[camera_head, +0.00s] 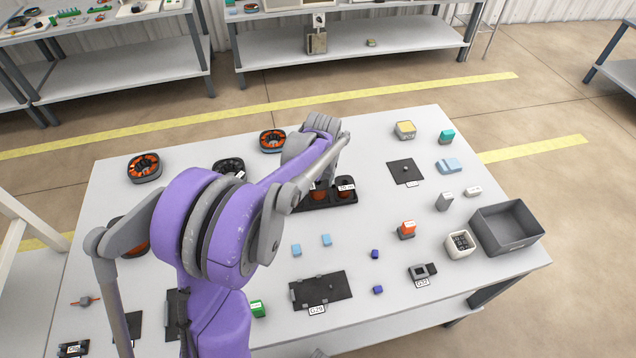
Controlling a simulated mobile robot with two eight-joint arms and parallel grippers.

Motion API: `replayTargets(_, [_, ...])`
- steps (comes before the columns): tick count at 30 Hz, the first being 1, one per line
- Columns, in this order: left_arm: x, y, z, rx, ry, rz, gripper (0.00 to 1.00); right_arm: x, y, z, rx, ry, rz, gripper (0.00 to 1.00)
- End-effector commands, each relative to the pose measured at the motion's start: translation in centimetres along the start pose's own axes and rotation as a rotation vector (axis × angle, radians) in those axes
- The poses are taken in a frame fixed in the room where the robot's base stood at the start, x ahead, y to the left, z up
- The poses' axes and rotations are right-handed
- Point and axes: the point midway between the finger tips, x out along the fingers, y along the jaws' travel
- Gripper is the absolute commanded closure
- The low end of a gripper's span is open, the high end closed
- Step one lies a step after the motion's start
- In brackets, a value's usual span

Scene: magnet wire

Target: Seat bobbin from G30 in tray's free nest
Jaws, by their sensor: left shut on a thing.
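My left gripper (328,174) is over the black tray (335,207) near the middle of the table, with its fingertips mostly hidden by my purple arm. It is shut on a dark and copper bobbin (318,192), which shows only in part at the tray's left side. I cannot tell whether this bobbin touches the bottom of its nest. Another copper bobbin (345,187) with a white label stands upright in the tray to the right. The tray's left end is hidden behind my arm. I can make out no G30 label. My right gripper is out of view.
Orange and black round parts (145,167) (272,140) lie at the back left. A grey bin (506,228) stands at the right edge. A black plate (320,289) marked G29, a G32 fixture (423,271) and small blue blocks lie in front.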

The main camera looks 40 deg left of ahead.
Motion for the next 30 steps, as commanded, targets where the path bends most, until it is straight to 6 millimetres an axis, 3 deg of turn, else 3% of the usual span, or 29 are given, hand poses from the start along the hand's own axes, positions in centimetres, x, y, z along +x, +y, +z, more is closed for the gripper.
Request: replayTargets(30, [1.4,0.0,-0.2,0.000,0.000,0.000,1.00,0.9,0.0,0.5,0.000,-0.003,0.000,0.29])
